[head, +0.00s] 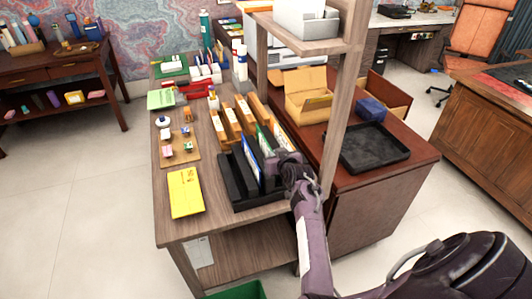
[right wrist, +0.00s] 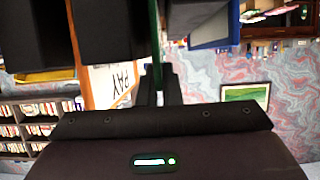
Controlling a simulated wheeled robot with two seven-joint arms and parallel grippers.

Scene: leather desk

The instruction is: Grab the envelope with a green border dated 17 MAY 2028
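A black file rack (head: 236,182) stands at the front of the wooden desk, holding several upright envelopes. A blue-edged envelope (head: 251,160) and a green-edged envelope (head: 265,141) show in it. My right gripper (head: 284,165) is at the rack's right side. In the right wrist view, the green-edged envelope (right wrist: 156,40) is seen edge-on, and my right gripper's fingers (right wrist: 159,85) are close together on its edge. An orange-bordered envelope with the word PAY (right wrist: 112,80) is to its left and a blue one (right wrist: 207,25) to its right. No date is readable. My left gripper is out of view.
A wooden shelf post (head: 343,110) rises just right of my right gripper. Wooden file dividers (head: 231,123) stand behind the rack. A yellow folder (head: 186,192) lies to its left. A black tray (head: 374,148) sits on the side cabinet. The desk's front left corner is clear.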

